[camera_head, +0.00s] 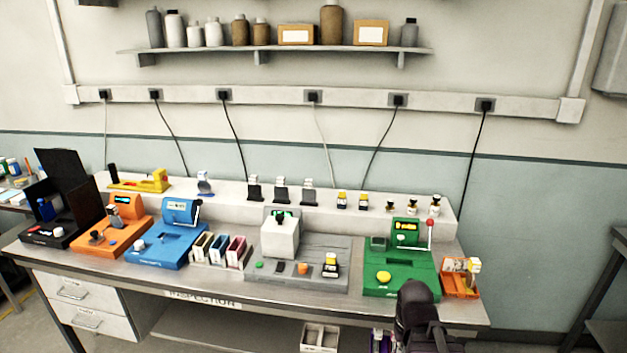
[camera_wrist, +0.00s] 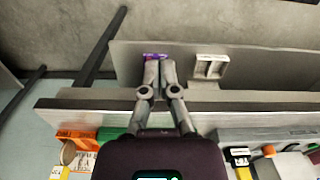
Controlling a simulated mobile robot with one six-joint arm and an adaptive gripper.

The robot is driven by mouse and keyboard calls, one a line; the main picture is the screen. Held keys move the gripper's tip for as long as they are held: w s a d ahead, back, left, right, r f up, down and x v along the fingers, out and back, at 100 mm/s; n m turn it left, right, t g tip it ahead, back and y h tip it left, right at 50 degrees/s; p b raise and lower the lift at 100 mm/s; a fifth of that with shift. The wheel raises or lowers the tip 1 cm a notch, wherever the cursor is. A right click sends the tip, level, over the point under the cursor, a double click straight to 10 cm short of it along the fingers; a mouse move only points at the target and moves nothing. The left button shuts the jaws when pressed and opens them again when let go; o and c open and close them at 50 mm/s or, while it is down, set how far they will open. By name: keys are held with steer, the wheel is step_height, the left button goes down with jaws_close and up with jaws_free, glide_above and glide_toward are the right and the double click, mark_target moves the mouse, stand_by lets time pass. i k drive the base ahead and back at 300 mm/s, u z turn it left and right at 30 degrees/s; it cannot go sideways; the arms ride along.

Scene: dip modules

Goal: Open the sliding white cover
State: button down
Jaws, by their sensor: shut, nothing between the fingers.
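The white cover (camera_head: 281,238) is a boxy block on the grey module (camera_head: 322,254), near the middle of the bench. A dark part with green shows at its top. I cannot tell how far along its travel the cover stands. My gripper (camera_wrist: 159,68) is shut and empty in the wrist view, its two fingers together. In the head view my dark arm is at the lower right, in front of the green module, and the fingertips are hidden there. My gripper is apart from the cover, to its right and nearer the front edge.
The green module (camera_head: 400,281) with a red-knobbed lever stands right of the grey one. Coloured bins (camera_head: 219,251) and a blue module (camera_head: 167,245) stand left. An orange tray (camera_head: 460,285) is at the right end. A white tray (camera_head: 319,338) lies on the lower shelf.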

mark_target(280, 234)
steer(key=u, duration=0.05)
steer(key=k, duration=0.65)
steer(key=z, duration=0.3)
steer(key=i, duration=1.45)
steer(key=u, duration=0.25)
